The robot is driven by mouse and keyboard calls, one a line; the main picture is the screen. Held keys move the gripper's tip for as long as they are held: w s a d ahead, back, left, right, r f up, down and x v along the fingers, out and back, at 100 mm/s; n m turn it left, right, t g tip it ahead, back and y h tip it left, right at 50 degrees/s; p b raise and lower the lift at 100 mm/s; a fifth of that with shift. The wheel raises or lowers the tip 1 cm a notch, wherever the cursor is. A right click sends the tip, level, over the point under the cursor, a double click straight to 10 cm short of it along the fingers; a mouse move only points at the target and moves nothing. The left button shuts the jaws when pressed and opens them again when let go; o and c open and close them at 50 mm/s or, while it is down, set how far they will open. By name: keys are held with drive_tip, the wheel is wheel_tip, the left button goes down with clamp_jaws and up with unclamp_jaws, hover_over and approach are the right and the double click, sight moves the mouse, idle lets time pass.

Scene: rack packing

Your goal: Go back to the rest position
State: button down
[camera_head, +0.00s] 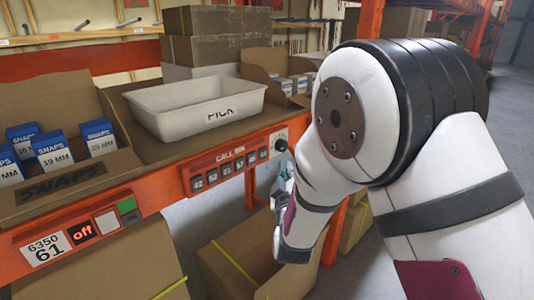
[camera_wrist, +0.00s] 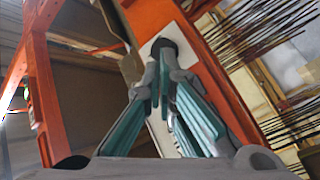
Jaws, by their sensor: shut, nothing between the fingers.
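My gripper (camera_wrist: 165,80) shows in the wrist view with its teal-padded grey fingers drawn together and nothing between them. Its fingertips appear just in front of a dark round knob (camera_wrist: 163,44) on a white plate on an orange beam. I cannot tell whether they touch it. In the head view my gripper (camera_head: 284,172) is partly hidden behind my arm, just below the dark knob (camera_head: 281,145) at the right end of the call bin panel (camera_head: 228,168). My arm fills the right side of that view.
A white bin marked PICK (camera_head: 190,122) stands on the shelf and looks empty. A cardboard SNAPS box (camera_head: 60,187) with several blue-and-white packs is at left. Open cardboard boxes (camera_head: 245,262) stand below the orange beam. Grey floor (camera_head: 195,225) shows beneath it.

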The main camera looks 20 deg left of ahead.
drive_tip(key=d+r+m+g+h+b, duration=0.1)
drive_tip(key=d+r+m+g, duration=0.3)
drive_tip(key=d, duration=0.6)
drive_tip(key=d+r+m+g+h+b, duration=0.1)
drive_tip(key=d+r+m+h+b, duration=0.1)
drive_tip(key=d+r, duration=0.55)
drive_tip(key=s+d+f+m+g+h+b, duration=0.1)
drive_tip(key=s+d+f+m+g+h, duration=0.1)
drive_tip(key=s+d, duration=0.9)
drive_tip(key=s+d+f+m+g+h+b, duration=0.1)
drive_tip(key=s+d+m+g, duration=0.3)
drive_tip(key=s+d, duration=0.7)
drive_tip(key=s+f+m+h, duration=0.1)
drive_tip(key=s+m, duration=0.1)
drive_tip(key=s, duration=0.2)
drive_tip(key=shift+f+g, duration=0.3)
drive_tip(key=shift+g, duration=0.1)
